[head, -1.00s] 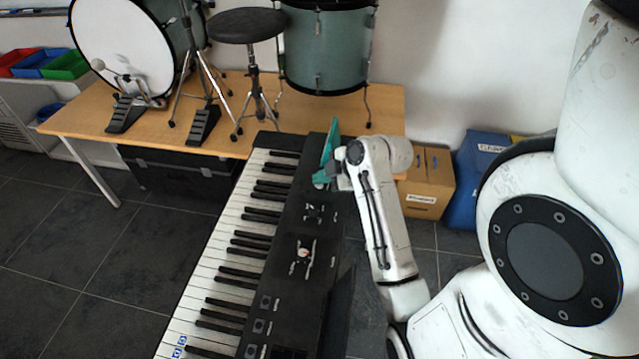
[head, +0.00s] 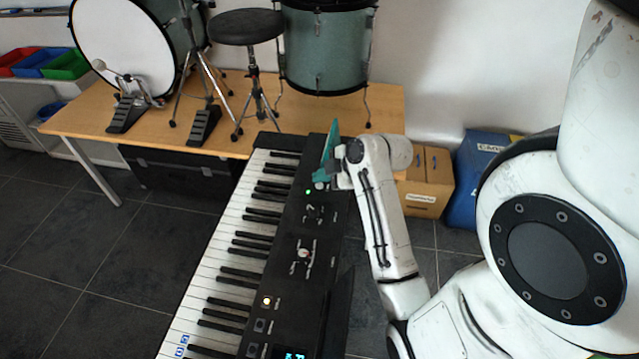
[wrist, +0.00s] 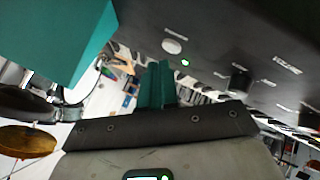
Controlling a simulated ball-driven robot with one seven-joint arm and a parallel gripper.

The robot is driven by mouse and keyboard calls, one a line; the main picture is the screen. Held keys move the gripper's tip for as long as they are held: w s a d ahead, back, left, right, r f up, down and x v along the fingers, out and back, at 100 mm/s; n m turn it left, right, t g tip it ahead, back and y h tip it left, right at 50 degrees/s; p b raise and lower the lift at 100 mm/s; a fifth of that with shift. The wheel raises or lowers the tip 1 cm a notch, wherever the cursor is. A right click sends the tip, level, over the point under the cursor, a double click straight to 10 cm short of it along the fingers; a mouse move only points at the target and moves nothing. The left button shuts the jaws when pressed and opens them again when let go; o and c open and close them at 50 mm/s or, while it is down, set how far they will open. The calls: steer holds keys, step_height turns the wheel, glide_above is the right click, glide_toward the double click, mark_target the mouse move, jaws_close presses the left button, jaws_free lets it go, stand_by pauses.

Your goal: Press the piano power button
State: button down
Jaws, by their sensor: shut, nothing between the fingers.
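The black piano (head: 318,240) stands in the middle of the head view, its keys on the left and its control panel on the right. A small green light (head: 308,191) glows on the panel beside my gripper (head: 321,181). My teal gripper is shut and empty at the far end of the panel. In the wrist view, a round pale button (wrist: 172,46) sits on the panel next to the lit green light (wrist: 186,63), just beyond my fingertips (wrist: 158,70). Its label is too small to read. I cannot tell whether the fingers touch the panel.
A wooden table (head: 75,122) with drums, pedals and a black stool (head: 245,25) stands behind. Cardboard boxes (head: 425,190) and a blue box (head: 480,165) stand right of it.

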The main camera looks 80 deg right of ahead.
mark_target(323, 187)
steer(key=shift+r+p, duration=2.6)
steer(key=shift+r, duration=0.4)
